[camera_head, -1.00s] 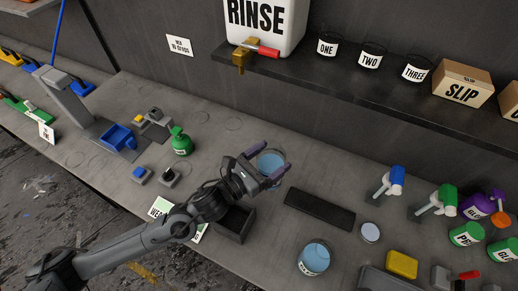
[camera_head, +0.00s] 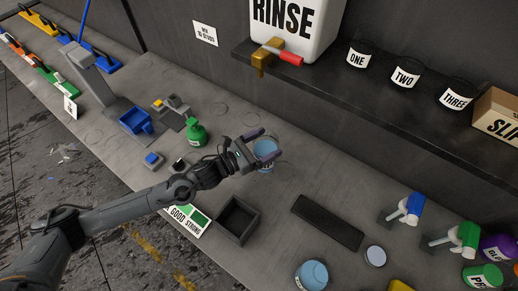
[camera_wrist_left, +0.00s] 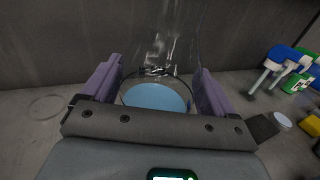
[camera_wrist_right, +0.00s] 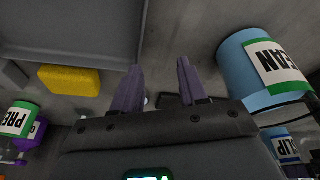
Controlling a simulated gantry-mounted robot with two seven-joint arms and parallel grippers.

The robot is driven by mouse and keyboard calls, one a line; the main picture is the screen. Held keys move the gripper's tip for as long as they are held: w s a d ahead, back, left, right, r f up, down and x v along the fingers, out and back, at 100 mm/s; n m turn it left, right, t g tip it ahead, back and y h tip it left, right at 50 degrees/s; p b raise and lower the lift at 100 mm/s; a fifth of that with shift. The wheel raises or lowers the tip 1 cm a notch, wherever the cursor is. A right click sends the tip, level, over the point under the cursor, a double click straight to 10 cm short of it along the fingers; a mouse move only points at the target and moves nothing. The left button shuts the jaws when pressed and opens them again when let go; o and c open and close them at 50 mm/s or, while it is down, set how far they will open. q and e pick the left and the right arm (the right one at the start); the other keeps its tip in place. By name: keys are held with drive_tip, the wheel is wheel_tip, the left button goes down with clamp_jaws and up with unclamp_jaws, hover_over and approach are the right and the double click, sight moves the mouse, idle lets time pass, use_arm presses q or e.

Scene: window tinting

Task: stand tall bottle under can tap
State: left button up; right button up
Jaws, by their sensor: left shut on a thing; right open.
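The white can (camera_head: 292,18) labelled RINSE stands on the shelf at the back. Its brass tap (camera_head: 262,58) with a red handle hangs over the shelf's front edge. A clear, round vessel with blue contents (camera_head: 266,149) is below and in front of the shelf; I cannot tell its height. My left gripper (camera_head: 263,144) is shut on it, one finger on each side. Its round rim and blue surface (camera_wrist_left: 155,97) show between the fingers in the left wrist view. My right gripper (camera_wrist_right: 157,75) is open and empty, outside the head view.
Another blue vessel (camera_head: 312,276) stands at the front; the right wrist view shows its label (camera_wrist_right: 278,62). An open dark box (camera_head: 238,220) and a black flat tray (camera_head: 328,221) lie on the bench. A green bottle (camera_head: 196,133) stands left of my left gripper. Spray bottles (camera_head: 408,207) stand at right.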

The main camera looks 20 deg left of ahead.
drive_tip(key=shift+r, duration=0.1)
use_arm(q)
drive_tip(key=shift+w+a+f, duration=0.1)
drive_tip(key=shift+a+f, duration=0.25)
drive_tip(key=shift+f, duration=0.55)
drive_tip(key=shift+w+a+f, duration=0.15)
drive_tip(key=shift+a+f, duration=0.2)
drive_tip(key=shift+f, duration=0.5)
drive_tip(key=shift+w+a+f, duration=0.1)
drive_tip(key=shift+a+f, duration=0.25)
drive_tip(key=shift+f, duration=0.55)
use_arm(e)
drive_tip(key=shift+w+d, duration=0.1)
drive_tip(key=shift+d, duration=0.05)
use_arm(q)
drive_tip(key=shift+f, duration=0.15)
drive_tip(key=o, duration=0.9)
